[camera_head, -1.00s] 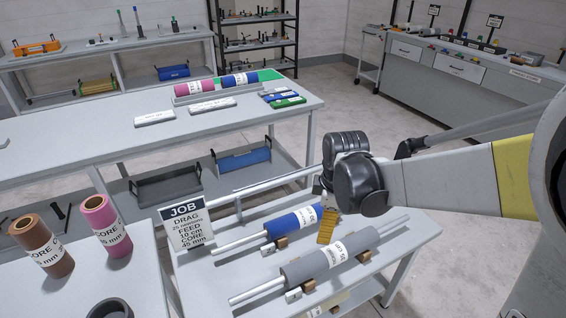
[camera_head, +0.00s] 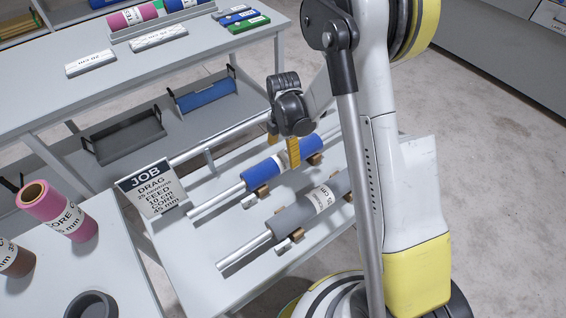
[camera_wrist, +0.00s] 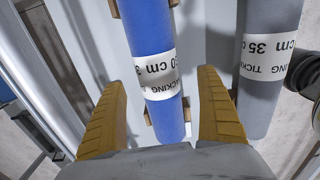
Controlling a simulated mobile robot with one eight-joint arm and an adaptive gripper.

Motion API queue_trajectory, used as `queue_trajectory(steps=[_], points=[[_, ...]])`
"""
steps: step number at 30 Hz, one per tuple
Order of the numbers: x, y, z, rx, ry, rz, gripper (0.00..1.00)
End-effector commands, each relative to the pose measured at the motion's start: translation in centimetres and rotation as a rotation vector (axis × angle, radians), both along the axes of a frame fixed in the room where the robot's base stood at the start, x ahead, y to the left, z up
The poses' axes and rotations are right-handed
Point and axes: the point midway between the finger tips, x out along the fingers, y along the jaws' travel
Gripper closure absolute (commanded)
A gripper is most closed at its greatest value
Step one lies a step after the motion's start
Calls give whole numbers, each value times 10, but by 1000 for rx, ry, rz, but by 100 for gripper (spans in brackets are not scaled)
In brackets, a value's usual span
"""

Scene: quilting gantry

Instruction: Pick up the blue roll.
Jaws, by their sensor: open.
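The blue roll (camera_head: 265,171) lies on a metal rod across small brown supports on the light table, with a white printed label around its middle. In the wrist view the blue roll (camera_wrist: 155,30) runs between the two yellow fingers, its label reading "30 cm". My gripper (camera_head: 283,148) is open above the roll, fingers pointing down on either side of it. In the wrist view my gripper (camera_wrist: 165,105) shows a gap between each finger and the roll. Whether the fingertips reach below the roll's top I cannot tell.
A grey roll (camera_head: 292,218) on its own rod lies parallel, close beside the blue one. A JOB sign (camera_head: 150,188) stands at the table's left. A long rail (camera_head: 215,143) runs behind. A pink roll (camera_head: 62,215) stands on the left table.

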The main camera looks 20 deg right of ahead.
Motion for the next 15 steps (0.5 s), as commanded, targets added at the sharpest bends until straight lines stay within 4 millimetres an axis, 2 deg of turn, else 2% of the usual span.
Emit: queue_trajectory(steps=[6,9,15], points=[[4,-1,-36,0,0,-1,15],[3,-1,-47,0,0,-1,15],[3,-1,-47,0,0,-1,15]])
